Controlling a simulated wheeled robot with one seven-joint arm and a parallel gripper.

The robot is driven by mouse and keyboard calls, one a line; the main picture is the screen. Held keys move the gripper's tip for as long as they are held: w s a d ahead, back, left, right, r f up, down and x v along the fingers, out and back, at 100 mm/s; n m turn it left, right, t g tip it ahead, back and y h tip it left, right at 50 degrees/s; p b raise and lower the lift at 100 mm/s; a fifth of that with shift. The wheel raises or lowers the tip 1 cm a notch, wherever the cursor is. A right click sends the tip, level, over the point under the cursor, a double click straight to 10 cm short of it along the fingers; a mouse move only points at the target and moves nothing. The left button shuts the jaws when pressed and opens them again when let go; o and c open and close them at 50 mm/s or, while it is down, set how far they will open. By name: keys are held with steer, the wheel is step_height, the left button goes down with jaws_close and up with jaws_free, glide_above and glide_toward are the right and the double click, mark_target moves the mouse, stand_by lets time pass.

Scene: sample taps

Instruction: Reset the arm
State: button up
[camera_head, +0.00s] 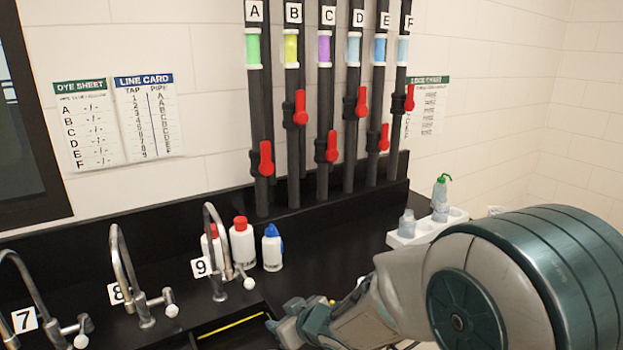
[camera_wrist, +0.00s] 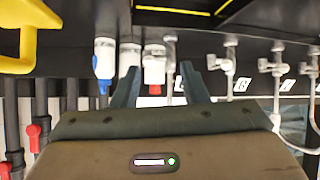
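My arm reaches in from the right in the head view, and my gripper (camera_head: 284,318) is low over the black bench, near the sink edge by tap 9 (camera_head: 217,250). In the wrist view, which looks upside down, the two fingers of my gripper (camera_wrist: 159,75) stand apart with a clear gap. I see nothing held between them. White bottles with red caps (camera_wrist: 154,68) and a blue-capped bottle (camera_wrist: 104,60) show beyond the fingers, apart from them as far as I can tell.
Taps 7 (camera_head: 60,320) and 8 (camera_head: 130,275) stand along the bench at left. Pipes A to F with red valve handles (camera_head: 265,158) rise behind. A white tray (camera_head: 427,228) with bottles stands at right. A yellow handle-like part (camera_wrist: 32,40) shows in the wrist view.

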steer(key=s+d+r+m+h, duration=0.2)
steer(key=d+m+h, duration=0.1)
steer(key=d, duration=0.5)
steer(key=s+d+r+m+h, duration=0.2)
steer(key=d+r+h, duration=0.15)
steer(key=d, duration=0.45)
steer(key=s+d+m+g, duration=0.2)
steer(key=s, duration=0.6)
steer(key=s+d+r+m+g, duration=0.1)
steer(key=s+d+m+g, duration=0.1)
steer(key=s, duration=0.6)
steer(key=shift+d+g+h, duration=0.35)
steer(key=shift+g, duration=0.35)
